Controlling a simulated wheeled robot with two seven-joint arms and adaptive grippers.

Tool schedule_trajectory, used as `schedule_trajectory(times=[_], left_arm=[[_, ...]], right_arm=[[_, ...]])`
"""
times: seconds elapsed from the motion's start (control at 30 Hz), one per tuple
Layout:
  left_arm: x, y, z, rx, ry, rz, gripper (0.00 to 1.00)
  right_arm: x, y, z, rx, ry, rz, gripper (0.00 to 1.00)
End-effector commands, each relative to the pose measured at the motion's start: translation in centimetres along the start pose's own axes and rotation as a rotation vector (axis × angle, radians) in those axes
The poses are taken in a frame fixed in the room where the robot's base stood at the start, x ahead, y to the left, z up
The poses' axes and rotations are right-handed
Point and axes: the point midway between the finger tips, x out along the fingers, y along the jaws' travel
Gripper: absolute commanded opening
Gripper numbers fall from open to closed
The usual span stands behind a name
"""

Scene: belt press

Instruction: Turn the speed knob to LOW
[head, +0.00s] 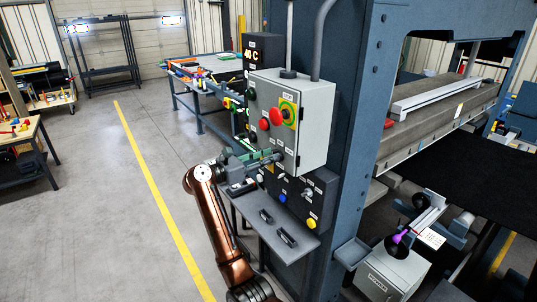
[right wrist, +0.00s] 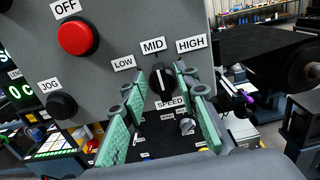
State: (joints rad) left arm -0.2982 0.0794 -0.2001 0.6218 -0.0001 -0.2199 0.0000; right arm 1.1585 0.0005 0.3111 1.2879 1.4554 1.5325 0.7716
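The speed knob (right wrist: 162,80) is a black rotary knob on the grey control panel in the right wrist view. The labels LOW, MID and HIGH are above it and SPEED is below. It looks about upright, pointing toward MID. My right gripper (right wrist: 160,92) is open, with its green-padded fingers on either side of the knob and gaps visible between. In the head view my right gripper (head: 272,157) is at the lower front of the grey control box (head: 310,120), where it hides the knob. My left gripper is not in view.
The red OFF button (right wrist: 77,37) and black JOG button (right wrist: 57,106) are left of the knob. A lower dark panel (head: 319,187) with knobs and buttons sits under the box, above a grey shelf (head: 290,256). Open floor lies to the left.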

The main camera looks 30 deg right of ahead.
Motion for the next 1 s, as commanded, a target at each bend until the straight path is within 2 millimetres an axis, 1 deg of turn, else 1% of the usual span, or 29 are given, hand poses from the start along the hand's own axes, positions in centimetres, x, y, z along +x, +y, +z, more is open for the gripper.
schedule_trajectory(times=[0.1,0.33,0.73,1.0], left_arm=[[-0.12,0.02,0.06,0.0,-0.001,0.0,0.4],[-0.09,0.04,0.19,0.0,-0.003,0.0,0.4],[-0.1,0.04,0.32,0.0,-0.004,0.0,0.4],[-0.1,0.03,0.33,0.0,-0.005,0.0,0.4]], right_arm=[[0.43,-0.01,-0.05,-0.001,0.0,0.0,0.28],[0.45,-0.01,-0.08,-0.001,0.0,0.0,0.28],[0.41,0.0,-0.05,-0.001,0.0,0.0,0.0],[0.38,0.02,-0.03,-0.002,-0.001,0.001,0.0]])
